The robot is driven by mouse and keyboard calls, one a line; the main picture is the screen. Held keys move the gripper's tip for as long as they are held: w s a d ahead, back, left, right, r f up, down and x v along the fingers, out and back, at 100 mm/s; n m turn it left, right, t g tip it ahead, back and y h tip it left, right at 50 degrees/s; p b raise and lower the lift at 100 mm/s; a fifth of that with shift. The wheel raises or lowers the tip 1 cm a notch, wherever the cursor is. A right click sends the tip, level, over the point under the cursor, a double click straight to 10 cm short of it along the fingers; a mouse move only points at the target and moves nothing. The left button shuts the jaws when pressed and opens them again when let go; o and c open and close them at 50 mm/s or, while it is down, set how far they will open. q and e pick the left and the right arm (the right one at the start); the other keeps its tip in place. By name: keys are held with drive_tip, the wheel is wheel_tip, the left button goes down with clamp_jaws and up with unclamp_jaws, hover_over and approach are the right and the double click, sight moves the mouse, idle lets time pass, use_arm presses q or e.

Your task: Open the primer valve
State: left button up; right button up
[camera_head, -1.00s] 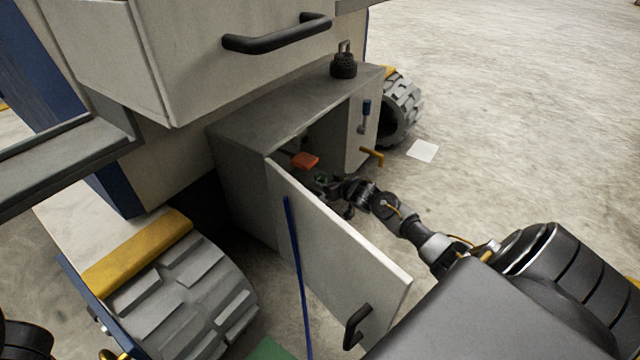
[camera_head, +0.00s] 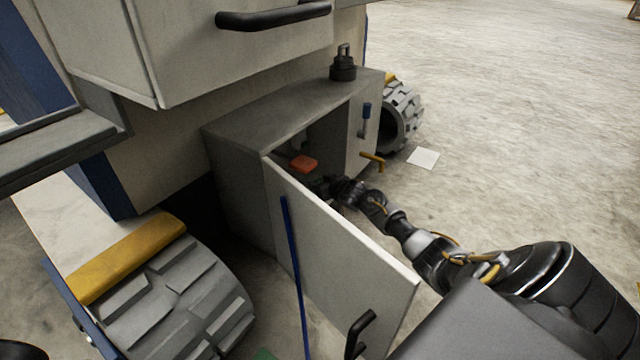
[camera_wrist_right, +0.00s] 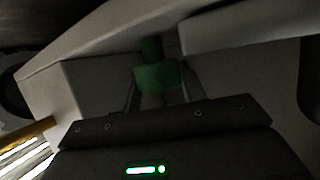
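No part is labelled as the primer valve. A green round knob or cap (camera_wrist_right: 158,77) shows in the right wrist view, in the dim interior of the low grey cabinet (camera_head: 237,185). My right gripper (camera_wrist_right: 160,98) has its fingers apart, one on each side of the green part; I cannot tell whether they touch it. In the head view my right gripper (camera_head: 328,187) reaches into the cabinet behind its open door (camera_head: 340,255) and hides the green part. An orange-red block (camera_head: 303,164) sits inside, left of the gripper. My left gripper is not in view.
A black padlock-like object (camera_head: 343,66) stands on top. A drawer with a black handle (camera_head: 272,17) overhangs the cabinet. Large grey wheels flank it. Open floor lies to the right.

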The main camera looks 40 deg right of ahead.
drive_tip(key=shift+c, duration=1.1)
